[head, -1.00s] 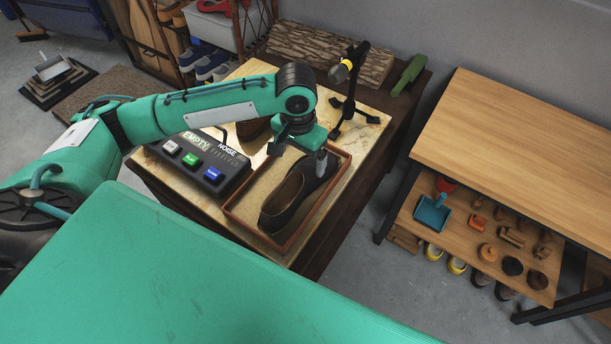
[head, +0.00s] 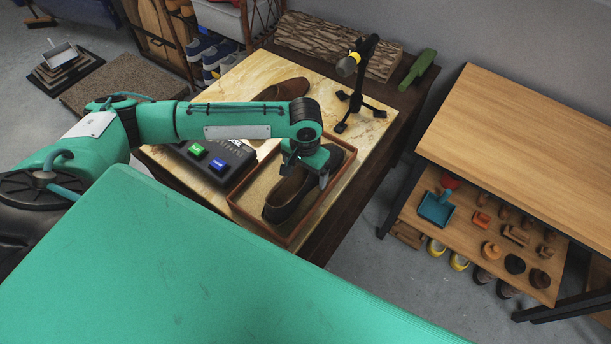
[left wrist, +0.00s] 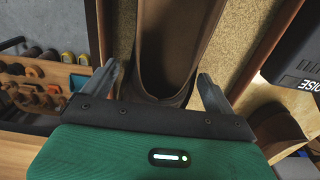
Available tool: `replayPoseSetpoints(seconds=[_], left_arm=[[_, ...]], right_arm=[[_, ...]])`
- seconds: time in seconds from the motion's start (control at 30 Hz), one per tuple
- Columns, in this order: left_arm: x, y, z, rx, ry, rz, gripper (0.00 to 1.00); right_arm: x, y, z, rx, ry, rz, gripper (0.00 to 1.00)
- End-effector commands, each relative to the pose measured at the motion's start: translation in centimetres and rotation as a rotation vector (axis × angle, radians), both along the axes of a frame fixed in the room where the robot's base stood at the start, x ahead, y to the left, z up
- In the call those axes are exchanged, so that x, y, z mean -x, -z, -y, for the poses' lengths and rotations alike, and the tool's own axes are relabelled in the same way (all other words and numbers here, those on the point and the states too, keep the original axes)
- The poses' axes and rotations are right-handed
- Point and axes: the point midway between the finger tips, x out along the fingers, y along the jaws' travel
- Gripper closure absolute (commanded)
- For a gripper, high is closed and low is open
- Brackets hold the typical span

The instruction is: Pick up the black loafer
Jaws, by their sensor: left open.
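A dark loafer (head: 280,203), looking dark brown to black, lies in a shallow wood-rimmed tray (head: 292,246) on the marble-topped table. My left gripper (head: 309,172) is over the loafer and hides part of it. In the left wrist view the fingers of my left gripper (left wrist: 157,76) are apart, one on each side of the end of the shoe (left wrist: 163,45). I cannot tell whether they touch it. Another brown shoe (head: 283,90) lies on the table behind my arm, outside the tray. My right gripper is not in view.
A black button box (head: 228,172) stands left of the tray, partly behind my arm. A black stand (head: 355,85) is behind the tray. A wooden bench (head: 520,150) is at the right, with a shelf of small items below. Grey floor lies between.

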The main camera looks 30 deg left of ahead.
Motion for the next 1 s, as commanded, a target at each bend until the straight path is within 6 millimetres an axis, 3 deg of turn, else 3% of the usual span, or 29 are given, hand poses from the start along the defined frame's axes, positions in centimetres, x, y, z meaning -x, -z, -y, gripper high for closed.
replayPoseSetpoints(seconds=[0.13,0.4,0.6,0.67,1.0], left_arm=[[0.1,1.6,0.0,0.0,0.0,-0.002,0.1],[0.1,1.9,0.0,0.0,0.001,0.0,0.1],[0.0,1.8,0.0,0.0,0.001,0.0,0.49],[0.0,1.8,0.0,0.0,0.001,0.002,0.54],[0.0,1.0,0.0,0.001,0.001,0.002,0.55]], right_arm=[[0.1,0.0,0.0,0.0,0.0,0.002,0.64],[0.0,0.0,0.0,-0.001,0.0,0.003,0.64],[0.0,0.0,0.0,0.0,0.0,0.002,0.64],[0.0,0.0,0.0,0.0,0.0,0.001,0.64],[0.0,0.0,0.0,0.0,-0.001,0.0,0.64]])
